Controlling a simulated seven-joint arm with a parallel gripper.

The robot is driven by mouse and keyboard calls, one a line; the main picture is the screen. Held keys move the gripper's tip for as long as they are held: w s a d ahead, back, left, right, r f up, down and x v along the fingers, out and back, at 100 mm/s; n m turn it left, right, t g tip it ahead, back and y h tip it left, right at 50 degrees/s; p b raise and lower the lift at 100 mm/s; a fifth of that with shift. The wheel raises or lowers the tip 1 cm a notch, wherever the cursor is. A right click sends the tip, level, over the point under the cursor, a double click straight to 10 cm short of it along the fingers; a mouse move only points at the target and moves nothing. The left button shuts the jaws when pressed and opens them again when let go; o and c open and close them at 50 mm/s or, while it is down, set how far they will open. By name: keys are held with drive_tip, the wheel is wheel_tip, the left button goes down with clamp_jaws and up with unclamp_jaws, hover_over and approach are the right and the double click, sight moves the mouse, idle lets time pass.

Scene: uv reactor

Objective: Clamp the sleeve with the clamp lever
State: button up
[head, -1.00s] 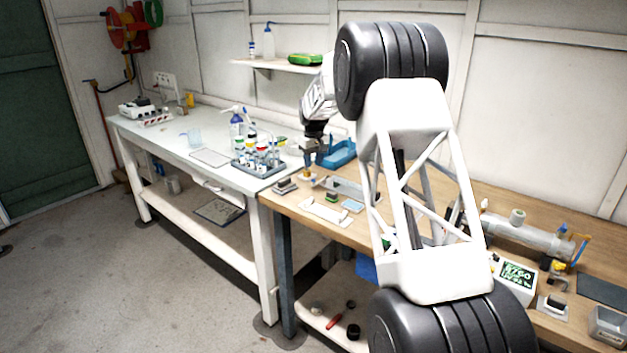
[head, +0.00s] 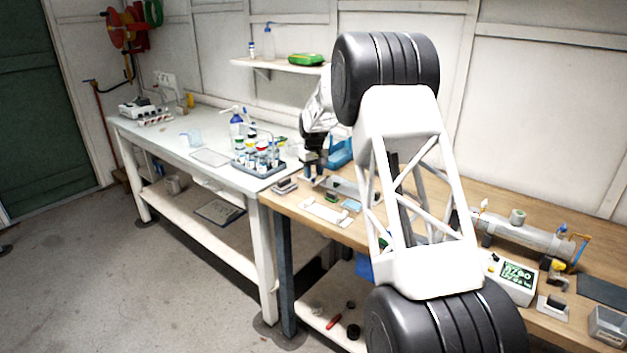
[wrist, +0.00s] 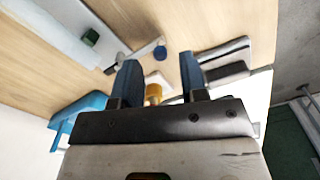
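My gripper (wrist: 160,82) has two blue-tipped fingers spread apart in the wrist view. A small brass-coloured piece with a pale top (wrist: 153,92) shows between them, nearer the left finger; I cannot tell whether they touch. A thin metal lever (wrist: 132,57) with a round dark-blue knob (wrist: 160,53) lies just beyond the fingertips. I take it for the clamp lever, but cannot be sure. In the head view my gripper (head: 313,172) is low over the wooden bench's far left corner. I cannot clearly make out the sleeve; a long pale holder (head: 345,187) lies to the right of the gripper.
A blue bin (head: 340,152) stands close behind my gripper. Dark-topped blocks (head: 285,187) sit left of it. A vial rack (head: 258,165) is on the white bench.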

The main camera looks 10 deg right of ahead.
sight(313, 179)
drive_tip(key=shift+f, duration=1.6)
clamp_jaws()
